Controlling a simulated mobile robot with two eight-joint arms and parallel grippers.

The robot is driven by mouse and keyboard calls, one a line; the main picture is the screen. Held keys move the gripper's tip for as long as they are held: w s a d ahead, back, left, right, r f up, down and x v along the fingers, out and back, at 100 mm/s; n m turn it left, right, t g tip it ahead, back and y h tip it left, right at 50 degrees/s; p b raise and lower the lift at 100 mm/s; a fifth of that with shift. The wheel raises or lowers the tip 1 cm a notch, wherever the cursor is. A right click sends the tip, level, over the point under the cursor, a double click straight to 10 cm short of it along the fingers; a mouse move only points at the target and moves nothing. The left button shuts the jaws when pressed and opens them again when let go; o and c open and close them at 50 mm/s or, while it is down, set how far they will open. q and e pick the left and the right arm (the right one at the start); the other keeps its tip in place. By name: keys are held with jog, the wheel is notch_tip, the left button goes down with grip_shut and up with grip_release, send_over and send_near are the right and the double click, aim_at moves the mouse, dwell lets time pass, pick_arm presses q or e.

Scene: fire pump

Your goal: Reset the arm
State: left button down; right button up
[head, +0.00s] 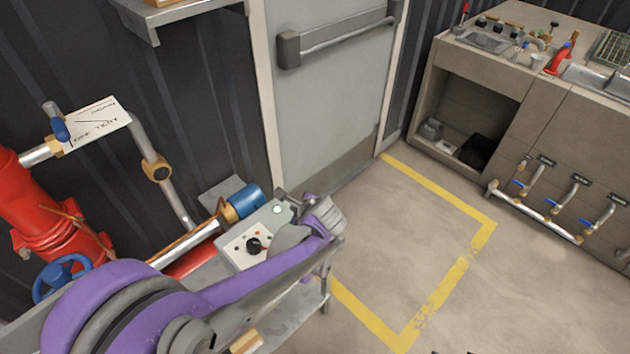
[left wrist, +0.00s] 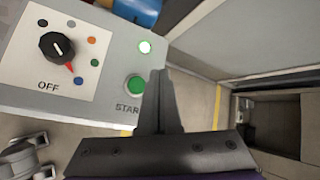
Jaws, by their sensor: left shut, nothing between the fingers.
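My left arm reaches in purple from the bottom left in the head view, with its gripper (head: 281,196) over the far right end of a control panel (head: 236,252). In the left wrist view the fingers (left wrist: 160,75) are together and empty, just right of the green START button (left wrist: 135,88); contact cannot be judged. A lit pale green lamp (left wrist: 145,47) is above the button. My right gripper is not in view.
A blue motor (head: 244,201) and red pipework (head: 50,235) with a blue handwheel (head: 62,277) stand close to my left arm. A grey door (head: 330,95) is behind. A sink counter (head: 545,110) with valves is at right. The yellow-marked floor (head: 420,240) is clear.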

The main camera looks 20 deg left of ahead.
pick_arm(q)
jog(key=s+d+r+n+h+p, duration=0.2)
jog(key=s+d+r+n, duration=0.1)
jog(key=s+n, duration=0.2)
jog(key=s+d+r+n+h+p, duration=0.2)
jog(key=s+d+r+n+p, duration=0.1)
jog(key=s+n, duration=0.3)
jog(key=s+d+r+n+h+p, duration=0.3)
jog(key=s+n, duration=0.3)
jog(key=s, duration=0.3)
jog(key=shift+s+d+r+g, duration=0.15)
jog(key=shift+s+r+g, duration=0.2)
jog(key=shift+r, duration=0.15)
